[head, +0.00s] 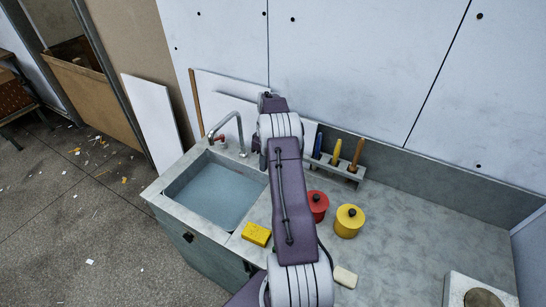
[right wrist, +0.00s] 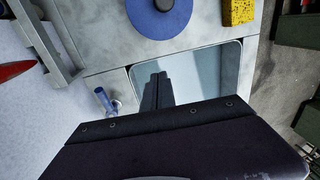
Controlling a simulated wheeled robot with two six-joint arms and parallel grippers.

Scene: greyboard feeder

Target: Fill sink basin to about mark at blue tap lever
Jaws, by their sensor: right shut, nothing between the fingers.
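The sink basin (head: 172,188) is at the left end of the counter. Pale blue-grey water (head: 216,196) lies in it below the rim; I cannot make out a mark. The curved metal tap (head: 240,125) stands behind the basin, with a red lever (head: 220,138) on its left. The blue tap lever (right wrist: 103,97) shows in the right wrist view, left of my fingers; my arm hides it in the head view. My right gripper (right wrist: 157,82) is shut and empty, close to the blue lever, with a gap seen between them. My left gripper is not in view.
A yellow sponge (head: 256,234), a red pot (head: 318,204) and a yellow pot (head: 349,221) stand on the counter. A tool rack (head: 340,168) is by the wall. The counter's right side is mostly clear.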

